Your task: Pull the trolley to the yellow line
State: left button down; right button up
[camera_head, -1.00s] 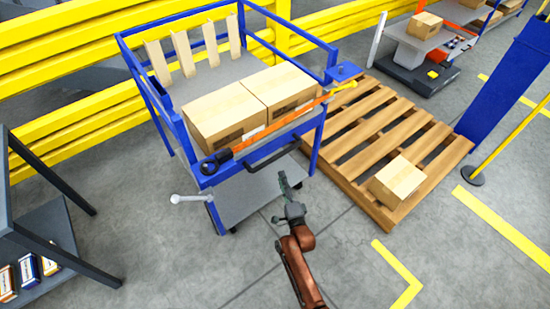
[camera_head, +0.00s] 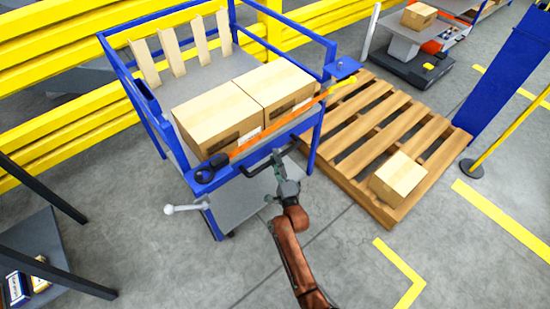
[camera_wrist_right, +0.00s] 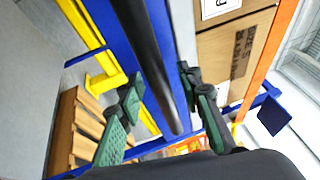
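The trolley (camera_head: 162,130) has a blue frame and grey decks, with a black handle bar (camera_head: 258,168) on its near side. My right gripper (camera_head: 278,165) is at this handle in the head view. In the right wrist view the black bar (camera_wrist_right: 148,65) runs between the two spread fingers of my right gripper (camera_wrist_right: 165,115), with gaps visible beside it. The gripper is open and not closed on the bar. Yellow floor lines, a corner mark (camera_head: 408,282) and a longer stripe (camera_head: 500,220), lie to the right. My left gripper is not in view.
Two cartons (camera_head: 217,115) stand on the trolley behind an orange bar (camera_head: 275,130). A wooden pallet (camera_head: 350,185) with a carton (camera_head: 398,178) is close on the right. A dark shelf (camera_head: 55,240) is at left, yellow rails (camera_head: 60,65) behind. The front floor is clear.

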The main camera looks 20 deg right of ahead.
jog(key=shift+c, duration=0.5)
grip_shut()
